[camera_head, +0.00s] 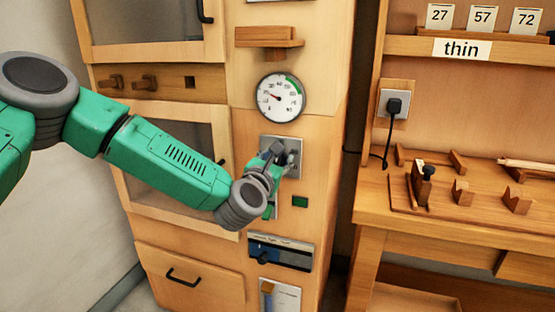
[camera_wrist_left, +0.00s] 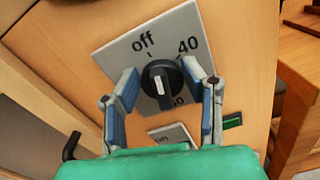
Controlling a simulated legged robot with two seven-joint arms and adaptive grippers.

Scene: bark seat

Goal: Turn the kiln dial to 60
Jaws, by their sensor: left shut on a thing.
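The kiln dial (camera_wrist_left: 162,86) is a round black knob with a white mark, on a grey plate (camera_wrist_left: 117,58). "off" and "40" are readable on the plate in the left wrist view; another label below the knob is partly covered. The white mark sits on the near part of the knob; I cannot tell exactly which label it points to. My left gripper (camera_wrist_left: 160,73) is shut on the knob, one finger on each side. In the head view my left gripper (camera_head: 283,154) covers much of the dial plate (camera_head: 297,143). My right gripper is not in view.
A small green panel (camera_head: 300,202) and a slider panel (camera_head: 280,252) are below. A workbench (camera_head: 380,205) with wooden pieces and a plugged socket (camera_head: 394,103) stands right.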

